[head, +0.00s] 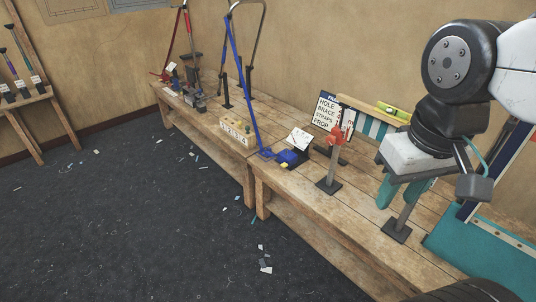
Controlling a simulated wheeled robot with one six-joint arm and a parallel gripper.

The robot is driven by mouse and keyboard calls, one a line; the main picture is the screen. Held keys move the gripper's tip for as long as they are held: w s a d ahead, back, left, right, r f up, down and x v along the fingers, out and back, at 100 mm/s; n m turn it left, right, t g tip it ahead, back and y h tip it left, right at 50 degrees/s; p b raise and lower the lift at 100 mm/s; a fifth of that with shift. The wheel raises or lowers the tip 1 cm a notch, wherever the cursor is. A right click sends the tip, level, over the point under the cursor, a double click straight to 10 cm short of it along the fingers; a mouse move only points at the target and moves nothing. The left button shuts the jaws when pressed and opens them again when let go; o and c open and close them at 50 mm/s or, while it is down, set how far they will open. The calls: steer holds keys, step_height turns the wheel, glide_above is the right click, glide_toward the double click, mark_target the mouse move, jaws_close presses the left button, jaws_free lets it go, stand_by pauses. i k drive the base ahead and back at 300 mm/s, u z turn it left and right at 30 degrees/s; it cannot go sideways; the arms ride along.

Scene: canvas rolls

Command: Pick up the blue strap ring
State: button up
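A long blue strap (243,88) slants down from a bent metal bar to the bench top. My gripper (401,196) is at the right, well apart from the blue strap and blue piece. Its teal fingers point down and stand apart. A grey post (407,208) on a dark base shows between or behind them; I cannot tell whether they touch it.
The wooden bench (310,212) runs along the wall. A post with a red top (335,142) and a sign (326,111) stand between my gripper and the blue piece. A numbered wooden block (236,129) lies left. A teal mat (480,255) is at right. The dark floor has scattered scraps.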

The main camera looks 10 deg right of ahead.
mark_target(269, 149)
steer(key=u, duration=0.5)
steer(key=k, duration=1.15)
steer(key=u, duration=0.85)
steer(key=i, duration=4.4)
steer(key=z, duration=1.1)
steer(key=i, duration=1)
steer(key=z, duration=1.7)
steer(key=i, duration=0.9)
steer(key=z, duration=0.65)
